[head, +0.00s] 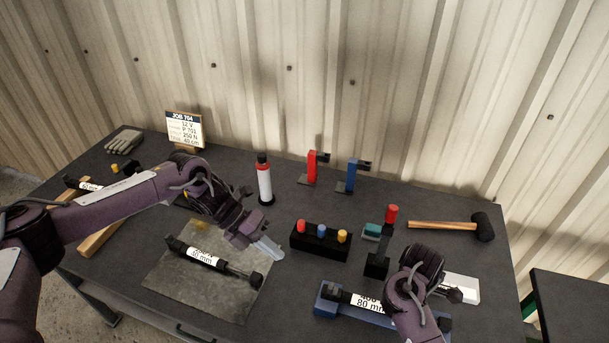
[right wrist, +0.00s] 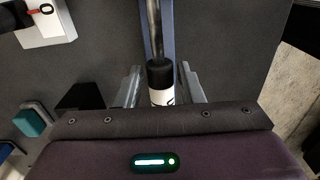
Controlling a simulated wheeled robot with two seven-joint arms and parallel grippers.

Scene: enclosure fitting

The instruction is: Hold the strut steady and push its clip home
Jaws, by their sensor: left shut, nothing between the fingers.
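A strut (head: 364,301) with a white label ending in "80 mm" lies in a blue cradle (head: 326,305) at the front right of the bench. My right gripper is over this strut; its fingers are hidden in the head view. In the right wrist view the two fingers of my right gripper (right wrist: 161,88) stand apart on either side of the strut (right wrist: 160,80), with gaps beside it. Another black strut (head: 206,256) with a white label lies on a grey mat (head: 176,288). My left gripper (head: 270,249) is shut and empty above the mat's right edge. I cannot make out a clip.
A black block (head: 320,243) with red, blue and yellow knobs is in the middle. Behind it stand a red-and-white bottle (head: 264,180), a red stand (head: 311,168) and a blue stand (head: 351,176). A hammer (head: 450,226) lies right. A job sign (head: 185,130) stands at the back left.

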